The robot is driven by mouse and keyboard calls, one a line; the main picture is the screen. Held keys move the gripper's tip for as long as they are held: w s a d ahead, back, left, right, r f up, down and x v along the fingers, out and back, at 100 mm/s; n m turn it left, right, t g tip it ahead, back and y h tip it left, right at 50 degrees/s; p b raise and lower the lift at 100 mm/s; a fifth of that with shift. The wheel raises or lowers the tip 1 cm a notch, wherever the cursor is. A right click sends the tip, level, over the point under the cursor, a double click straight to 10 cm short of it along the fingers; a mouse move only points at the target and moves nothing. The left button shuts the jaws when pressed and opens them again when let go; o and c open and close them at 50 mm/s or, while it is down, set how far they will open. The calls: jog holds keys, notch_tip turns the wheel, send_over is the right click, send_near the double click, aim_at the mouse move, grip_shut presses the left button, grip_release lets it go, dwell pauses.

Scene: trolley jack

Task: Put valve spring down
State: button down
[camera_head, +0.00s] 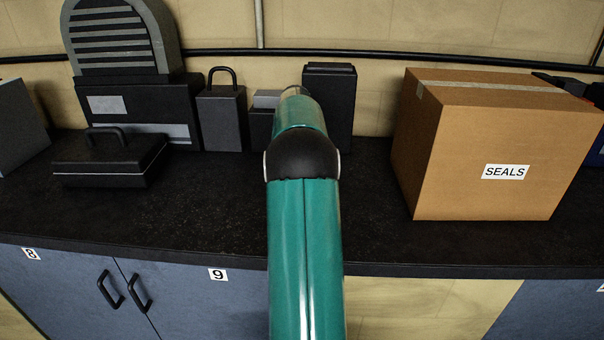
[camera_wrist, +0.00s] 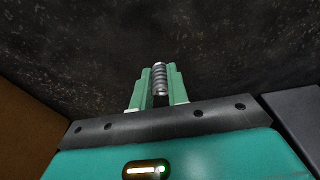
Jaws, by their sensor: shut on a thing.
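The valve spring (camera_wrist: 159,78) is a small grey metal coil. In the wrist view it stands out between the two green fingers of my gripper (camera_wrist: 157,82), which is shut on it. The dark speckled counter top (camera_wrist: 80,40) fills the background beyond the spring; I cannot tell whether the spring touches it. In the head view my teal arm reaches over the counter (camera_head: 215,215) and hides the gripper and the spring.
A cardboard box labelled SEALS (camera_head: 500,135) stands on the counter at right. A black case (camera_head: 108,158), a grey canister with a handle (camera_head: 222,118) and a dark upright box (camera_head: 330,100) stand at left and back. The counter's front left is clear.

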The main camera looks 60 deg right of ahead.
jog(key=shift+s+d+f, duration=0.4)
jog(key=shift+f, duration=0.05)
jog(key=shift+s+d+f, duration=0.2)
jog(key=shift+d+f, duration=0.05)
jog(key=shift+f, duration=0.3)
notch_tip(320, 180, down, 2)
jog(key=shift+s+d+f, duration=0.15)
jog(key=shift+f, duration=0.45)
jog(key=shift+f, duration=0.15)
jog(key=c, duration=1.4)
grip_release()
jog(key=shift+o, duration=0.2)
